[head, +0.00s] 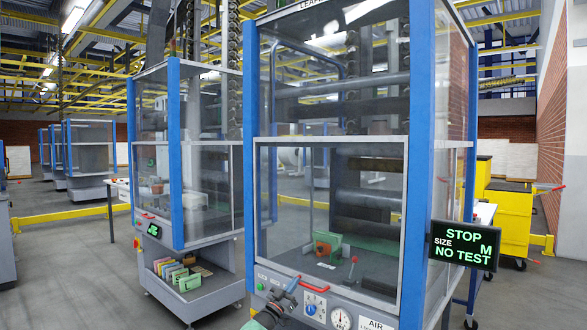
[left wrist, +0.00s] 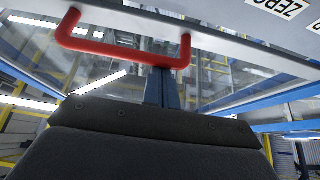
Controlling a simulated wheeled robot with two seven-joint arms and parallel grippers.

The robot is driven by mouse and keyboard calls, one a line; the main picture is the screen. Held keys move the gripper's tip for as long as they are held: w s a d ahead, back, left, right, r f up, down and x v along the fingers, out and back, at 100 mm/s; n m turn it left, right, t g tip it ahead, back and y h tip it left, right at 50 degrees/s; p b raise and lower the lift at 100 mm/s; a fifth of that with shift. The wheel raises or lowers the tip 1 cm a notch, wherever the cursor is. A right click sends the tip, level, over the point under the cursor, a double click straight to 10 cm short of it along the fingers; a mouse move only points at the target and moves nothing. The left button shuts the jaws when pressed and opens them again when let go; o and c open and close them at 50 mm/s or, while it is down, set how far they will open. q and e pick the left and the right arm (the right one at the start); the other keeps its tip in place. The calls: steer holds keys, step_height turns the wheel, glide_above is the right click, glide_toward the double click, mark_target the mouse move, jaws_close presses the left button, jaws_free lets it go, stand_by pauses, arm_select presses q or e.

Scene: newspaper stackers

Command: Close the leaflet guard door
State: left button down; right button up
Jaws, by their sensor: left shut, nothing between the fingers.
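The leaflet guard door (head: 330,141) is a clear panel in a pale frame on the front of the blue-framed machine, whose top label is cut off. It covers the lower front opening and looks down near the control panel; I cannot tell if a small gap is left. A red bar handle (head: 313,287) sits at its lower edge, and it also shows large in the left wrist view (left wrist: 120,53). My left gripper (head: 290,289) is shut and empty, close to the handle's left end; contact cannot be told. My right gripper is out of view.
A black display (head: 464,245) reading STOP, SIZE M, NO TEST juts out at the right. A second blue-framed machine (head: 173,180) stands to the left, with a yellow cabinet (head: 507,215) at right.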

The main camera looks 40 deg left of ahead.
arm_select(q)
steer(key=shift+f+b, duration=0.3)
steer(key=shift+f, duration=0.55)
